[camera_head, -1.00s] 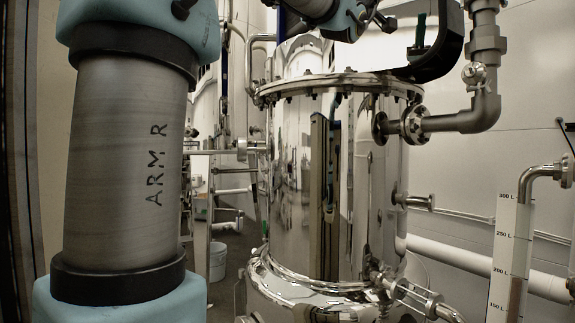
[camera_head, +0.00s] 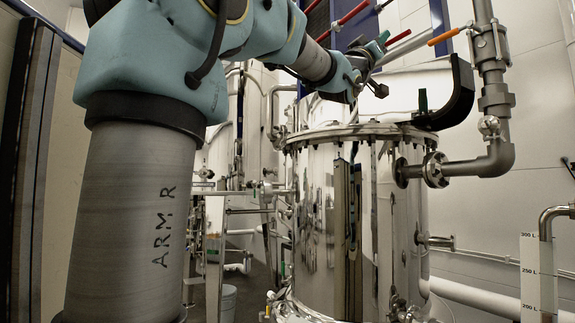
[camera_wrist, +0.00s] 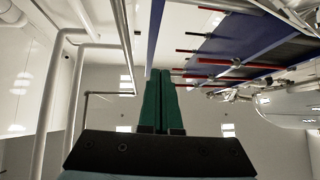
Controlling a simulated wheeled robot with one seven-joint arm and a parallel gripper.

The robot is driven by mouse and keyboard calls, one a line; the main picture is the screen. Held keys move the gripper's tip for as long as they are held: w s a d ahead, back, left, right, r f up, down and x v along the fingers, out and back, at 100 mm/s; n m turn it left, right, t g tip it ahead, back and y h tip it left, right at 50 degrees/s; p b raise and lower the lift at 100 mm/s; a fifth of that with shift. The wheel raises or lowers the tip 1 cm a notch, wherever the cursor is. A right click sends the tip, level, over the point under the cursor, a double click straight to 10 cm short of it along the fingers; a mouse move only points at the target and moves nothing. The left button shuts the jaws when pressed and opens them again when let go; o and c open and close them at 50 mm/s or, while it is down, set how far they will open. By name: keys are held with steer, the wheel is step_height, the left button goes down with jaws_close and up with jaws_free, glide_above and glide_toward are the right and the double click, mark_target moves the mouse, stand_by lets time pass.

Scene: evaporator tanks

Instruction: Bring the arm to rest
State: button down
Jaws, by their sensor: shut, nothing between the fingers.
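My arm (camera_head: 150,230), marked ARM R, rises at the left of the head view. Its blue upper links (camera_head: 230,40) bend over to the right and end at a wrist (camera_head: 345,75) above and behind the tank's rim. My gripper (camera_wrist: 160,75) shows clearly in the wrist view, its two green fingers side by side and shut on nothing, in front of a black palm. In the head view the gripper (camera_head: 383,39) is small, and its green fingers are partly hidden by other parts. It appears clear of the tank lid.
A polished steel tank (camera_head: 330,220) stands in the middle, with a black curved bracket (camera_head: 455,95) on its top right. A grey pipe with valve (camera_head: 490,125) rises at the right. Red-handled levers (camera_head: 355,13) are near the wrist; they also show in the wrist view (camera_wrist: 225,61).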

steer(key=w+a+f+n+y, duration=0.25)
steer(key=w+f+y, duration=0.3)
steer(key=f, duration=0.45)
steer(key=w+a+f+n+y, duration=0.25)
steer(key=w+f+y, duration=0.3)
steer(key=f, duration=0.45)
steer(key=w+a+f+n+g+y+p, duration=0.1)
steer(key=a+f+y, duration=0.15)
steer(key=f, duration=0.65)
steer(key=w+a+f+n+g+y+p, duration=0.15)
steer(key=a+f, duration=0.25)
steer(key=f, duration=0.4)
steer(key=s+a+f+g+y, duration=0.1)
steer(key=s+a+f+g, duration=0.2)
steer(key=f, duration=0.4)
steer(key=s+a+f+g+y, duration=0.1)
steer(key=s+a+f+y, duration=0.1)
steer(key=s+a+f, duration=0.3)
steer(key=s+a+f+g+y, duration=0.1)
steer(key=a+f+g, duration=0.15)
steer(key=f, duration=0.55)
steer(key=s+a+f+g+y, duration=0.1)
steer(key=s+a+f+g, duration=0.2)
steer(key=s+f, duration=0.3)
steer(key=s+a+f+g+y, duration=0.1)
steer(key=s+a+f+g, duration=0.2)
steer(key=s+f, duration=0.3)
steer(key=s+a, duration=0.1)
steer(key=s, duration=0.4)
steer(key=shift+f, duration=0.2)
